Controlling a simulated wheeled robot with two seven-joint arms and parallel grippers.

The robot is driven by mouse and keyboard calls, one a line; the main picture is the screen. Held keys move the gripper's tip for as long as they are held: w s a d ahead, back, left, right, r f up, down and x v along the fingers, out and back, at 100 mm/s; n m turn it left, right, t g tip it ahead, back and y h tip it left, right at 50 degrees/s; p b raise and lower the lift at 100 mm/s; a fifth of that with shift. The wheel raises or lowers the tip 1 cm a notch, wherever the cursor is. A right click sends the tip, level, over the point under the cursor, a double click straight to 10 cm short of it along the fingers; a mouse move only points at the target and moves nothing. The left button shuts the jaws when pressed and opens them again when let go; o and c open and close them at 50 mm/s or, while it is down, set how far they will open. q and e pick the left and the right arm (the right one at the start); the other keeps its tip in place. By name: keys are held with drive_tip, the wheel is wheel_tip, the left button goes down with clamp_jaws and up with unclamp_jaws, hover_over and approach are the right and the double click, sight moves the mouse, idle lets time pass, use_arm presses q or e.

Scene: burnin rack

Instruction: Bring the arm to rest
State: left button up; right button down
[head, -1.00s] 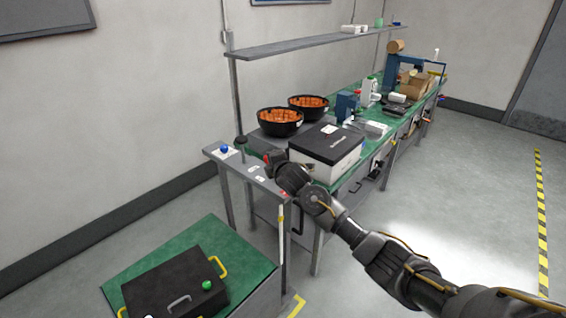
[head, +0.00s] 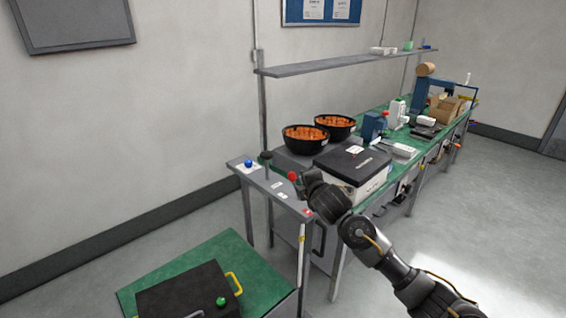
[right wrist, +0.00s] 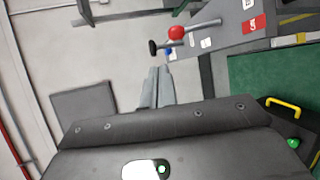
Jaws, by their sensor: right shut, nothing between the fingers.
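My right arm comes in from the lower right of the head view. Its gripper (head: 304,184) is above the near end of the bench, just right of a red ball knob (head: 292,176); the fingertips are hard to make out there. In the right wrist view the two grey fingers (right wrist: 157,88) lie together, shut and empty, pointing toward the floor and wall. The red ball knob (right wrist: 177,33) is beyond the fingertips in that view, apart from them, with a black knob (right wrist: 152,47) beside it. My left gripper is in neither view.
A grey panel (head: 262,177) carries a blue button (head: 248,163). A black-lidded box (head: 352,165) and two black bowls (head: 306,138) of orange pieces stand beyond. A black case (head: 185,295) lies on a green-topped stand (head: 215,258). Floor at right is clear.

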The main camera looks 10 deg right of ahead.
drive_tip(key=s+a+f+m+g, duration=0.2)
drive_tip(key=s+f+m+g, duration=0.45)
drive_tip(key=s+f, duration=1.3)
drive_tip(key=s+d+f+m+g, duration=0.2)
drive_tip(key=s+f+m, duration=0.3)
drive_tip(key=s, duration=0.9)
drive_tip(key=s+d+f+m+g, duration=0.1)
drive_tip(key=s+f+m+g, duration=0.15)
drive_tip(key=s+m, duration=0.8)
drive_tip(key=s+f+n+g+b, duration=0.1)
drive_tip(key=s+f+n, duration=0.1)
drive_tip(key=f, duration=1)
drive_tip(key=s+f+n+b, duration=0.1)
drive_tip(key=s+f+n, duration=0.1)
drive_tip(key=f, duration=1)
drive_tip(key=s+d+f+g+b, duration=0.1)
drive_tip(key=s+d+f, duration=0.2)
drive_tip(key=s+f, duration=1.4)
wheel_tip(320, 180, down, 2)
drive_tip(key=shift+f+g, duration=0.15)
drive_tip(key=shift+g, duration=0.15)
